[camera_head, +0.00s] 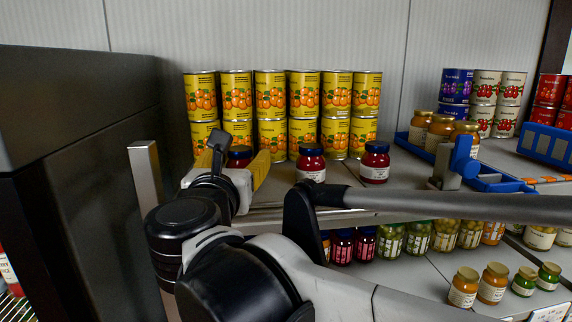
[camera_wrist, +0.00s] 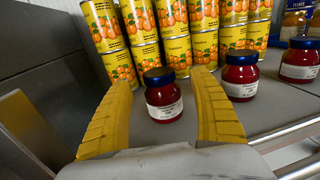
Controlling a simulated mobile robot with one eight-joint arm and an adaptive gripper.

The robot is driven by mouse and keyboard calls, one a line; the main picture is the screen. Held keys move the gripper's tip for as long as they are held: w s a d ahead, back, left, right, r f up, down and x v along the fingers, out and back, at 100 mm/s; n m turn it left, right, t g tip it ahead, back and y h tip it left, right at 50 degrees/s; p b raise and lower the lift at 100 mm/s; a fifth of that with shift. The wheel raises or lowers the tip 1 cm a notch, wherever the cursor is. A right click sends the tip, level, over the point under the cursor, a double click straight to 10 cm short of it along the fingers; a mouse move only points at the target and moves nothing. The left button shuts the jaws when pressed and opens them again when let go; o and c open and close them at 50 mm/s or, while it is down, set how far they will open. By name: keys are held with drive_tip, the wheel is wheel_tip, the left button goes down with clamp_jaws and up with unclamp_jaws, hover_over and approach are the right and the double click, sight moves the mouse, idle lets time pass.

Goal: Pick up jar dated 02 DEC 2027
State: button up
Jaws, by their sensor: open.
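Three red jars with dark blue lids and white labels stand upright in a row on the shelf. In the wrist view, the left jar (camera_wrist: 164,102) is between the spread yellow fingers of my gripper (camera_wrist: 163,80), with gaps on both sides. The middle jar (camera_wrist: 241,82) is just right of the right finger, and the right jar (camera_wrist: 300,66) is farther right. In the head view, the left jar (camera_head: 240,153) is partly hidden by my gripper; the middle jar (camera_head: 311,168) and right jar (camera_head: 376,168) show clearly. The label dates are too small to read.
Stacked yellow cans (camera_head: 303,93) stand behind the jars. A dark cabinet (camera_head: 80,180) rises close on the left. A blue tray (camera_head: 480,180) with amber jars is at the right. A lower shelf holds several jars (camera_head: 418,238). Bare shelf lies between the jars.

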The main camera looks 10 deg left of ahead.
sight(238, 157)
drive_tip(key=w, duration=0.3)
drive_tip(key=shift+w+a, duration=0.25)
drive_tip(key=shift+w, duration=0.1)
drive_tip(key=shift+s, duration=0.25)
drive_tip(key=c, duration=1.5)
drive_tip(key=shift+r, duration=0.1)
drive_tip(key=shift+c, duration=0.2)
